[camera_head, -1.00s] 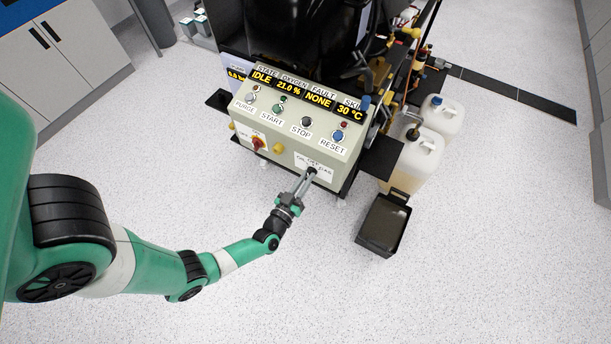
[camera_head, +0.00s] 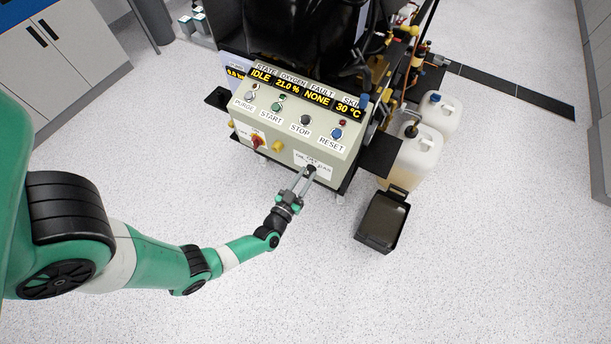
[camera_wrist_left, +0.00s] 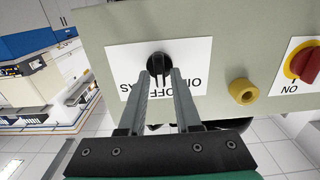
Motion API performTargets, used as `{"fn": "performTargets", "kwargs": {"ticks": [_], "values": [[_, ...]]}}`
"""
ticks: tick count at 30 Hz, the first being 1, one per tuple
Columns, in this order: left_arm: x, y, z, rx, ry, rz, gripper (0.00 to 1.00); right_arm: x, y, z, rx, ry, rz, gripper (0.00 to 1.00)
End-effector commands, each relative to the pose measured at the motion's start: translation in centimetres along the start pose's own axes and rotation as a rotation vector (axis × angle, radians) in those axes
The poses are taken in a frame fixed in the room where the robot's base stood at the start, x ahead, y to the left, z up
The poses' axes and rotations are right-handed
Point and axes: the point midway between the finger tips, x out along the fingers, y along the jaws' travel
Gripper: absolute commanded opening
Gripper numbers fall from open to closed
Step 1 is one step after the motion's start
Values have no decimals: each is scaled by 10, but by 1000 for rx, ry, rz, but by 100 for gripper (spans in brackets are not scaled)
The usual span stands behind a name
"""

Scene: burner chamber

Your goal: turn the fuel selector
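The fuel selector is a small black knob (camera_head: 311,168) on a white label reading OIL, OFF and GAS, low on the right of the control panel's front. In the left wrist view the knob (camera_wrist_left: 158,62) shows upside down at the middle of the label, its grip bar pointing to OFF. My left gripper (camera_head: 306,174) is right in front of it. In the wrist view its two fingers (camera_wrist_left: 161,76) are apart, with their tips on either side of the knob's lower part. I cannot tell whether they touch it. My right gripper is not in view.
A black tray (camera_head: 383,222) and white canisters (camera_head: 420,150) stand right. The front floor is clear.

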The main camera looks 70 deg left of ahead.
Motion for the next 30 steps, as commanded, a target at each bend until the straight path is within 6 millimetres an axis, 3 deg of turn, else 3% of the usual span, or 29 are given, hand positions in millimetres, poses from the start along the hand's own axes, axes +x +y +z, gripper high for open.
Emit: {"fn": "performTargets", "kwargs": {"ticks": [10,14,24,30], "values": [[-1,0,0,-1,-1,0,46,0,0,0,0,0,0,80],[-10,1,-1,0,-2,4,46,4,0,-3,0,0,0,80],[-86,2,-2,2,-4,11,46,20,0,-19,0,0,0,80],[-109,2,-1,-2,-1,7,46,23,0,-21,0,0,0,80]]}}
